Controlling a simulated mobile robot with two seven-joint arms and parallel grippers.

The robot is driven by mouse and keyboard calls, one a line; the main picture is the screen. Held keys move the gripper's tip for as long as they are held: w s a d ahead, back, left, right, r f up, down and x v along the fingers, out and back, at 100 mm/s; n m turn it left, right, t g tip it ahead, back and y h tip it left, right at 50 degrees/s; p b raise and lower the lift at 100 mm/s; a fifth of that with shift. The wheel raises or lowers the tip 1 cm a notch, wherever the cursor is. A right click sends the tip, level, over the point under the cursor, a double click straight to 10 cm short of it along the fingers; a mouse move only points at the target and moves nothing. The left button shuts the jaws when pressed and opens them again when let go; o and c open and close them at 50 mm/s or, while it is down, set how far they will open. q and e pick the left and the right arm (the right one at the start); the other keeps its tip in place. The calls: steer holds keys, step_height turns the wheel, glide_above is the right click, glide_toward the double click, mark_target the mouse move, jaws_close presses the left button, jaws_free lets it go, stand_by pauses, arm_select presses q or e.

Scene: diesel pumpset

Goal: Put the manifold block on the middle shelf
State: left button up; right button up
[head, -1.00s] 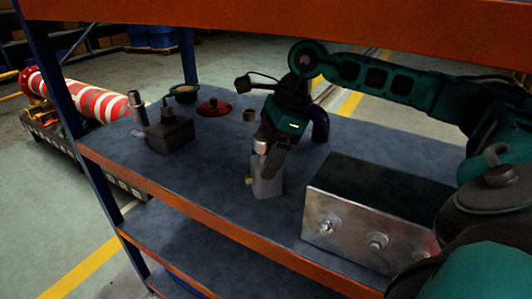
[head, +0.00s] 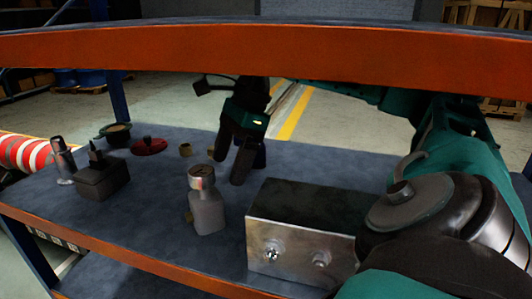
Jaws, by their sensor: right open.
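A small grey block with a round silver cap on top and a brass fitting low on its side, seemingly the manifold block (head: 207,212), stands upright on the grey-blue middle shelf (head: 150,218). My right gripper (head: 231,168) is open and empty, pointing down behind and slightly right of the block, apart from it in the picture. The wrist is partly hidden by the upper orange beam. My left gripper is not in view.
A large metal box (head: 300,255) with bolts on its front stands right of the block. A dark box (head: 102,180), a metal cylinder (head: 62,158), a red lid (head: 149,146) and a green bowl (head: 116,134) stand left. An orange beam (head: 250,50) crosses above.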

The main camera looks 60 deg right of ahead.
arm_select(q)
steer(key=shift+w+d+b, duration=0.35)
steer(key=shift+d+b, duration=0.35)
steer(key=shift+b, duration=0.15)
arm_select(e)
steer(key=s+d, duration=0.4)
steer(key=d, duration=0.3)
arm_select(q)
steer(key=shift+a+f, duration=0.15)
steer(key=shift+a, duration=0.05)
